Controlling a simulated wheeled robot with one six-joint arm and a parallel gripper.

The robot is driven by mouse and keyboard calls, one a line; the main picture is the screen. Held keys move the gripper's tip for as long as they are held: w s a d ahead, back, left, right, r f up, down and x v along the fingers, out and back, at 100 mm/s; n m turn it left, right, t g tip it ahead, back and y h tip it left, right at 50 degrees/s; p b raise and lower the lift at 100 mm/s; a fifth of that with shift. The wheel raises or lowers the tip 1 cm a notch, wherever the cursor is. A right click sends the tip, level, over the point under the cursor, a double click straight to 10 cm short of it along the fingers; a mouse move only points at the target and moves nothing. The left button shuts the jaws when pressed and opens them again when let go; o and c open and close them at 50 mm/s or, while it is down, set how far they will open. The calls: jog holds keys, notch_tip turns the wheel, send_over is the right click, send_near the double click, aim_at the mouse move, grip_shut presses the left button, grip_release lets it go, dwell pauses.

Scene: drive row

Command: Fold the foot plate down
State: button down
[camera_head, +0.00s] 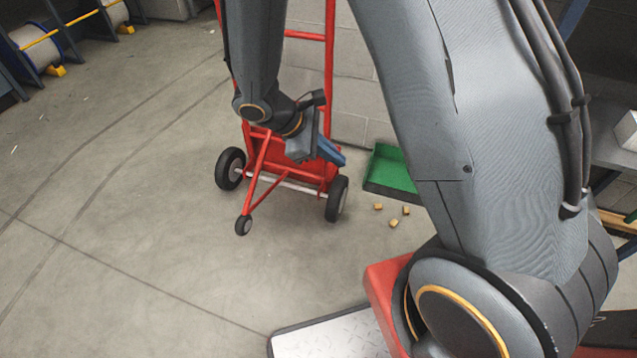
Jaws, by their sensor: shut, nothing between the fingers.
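A red hand truck (329,75) stands upright by the block wall. Its red foot plate (316,174) shows low between the wheels and looks folded up against the frame. My arm and gripper hide much of it. My gripper (338,156) is shut and empty, with its blue fingers in front of the plate's right part. I cannot tell whether the fingers touch the plate.
The truck has two black wheels (337,199) and a small wheel (243,225) on a red strut in front. A green dustpan-like tray (391,170) and several small tan blocks (394,223) lie to its right. Cable reels (35,47) stand far left.

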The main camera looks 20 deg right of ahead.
jog(key=w+a+f+n+t+h+b, duration=0.1)
jog(key=w+a+f+n+t+b, duration=0.15)
jog(key=w+f+b, duration=0.4)
jog(key=w+a+f+n+t+b, duration=0.2)
jog(key=w+a+f+n, duration=0.15)
jog(key=f, duration=0.65)
jog(key=w+a+f+n+t+h+b, duration=0.15)
jog(key=w+f+n+b, duration=0.25)
jog(key=f, duration=0.4)
jog(key=b, duration=0.6)
send_near(327, 172)
jog(key=shift+y, duration=0.25)
jog(key=x, duration=0.5)
jog(key=shift+s+f, duration=0.1)
jog(key=shift+f, duration=0.3)
jog(key=shift+w+d+r, duration=0.2)
jog(key=shift+w+d, duration=0.05)
jog(key=shift+d, duration=0.15)
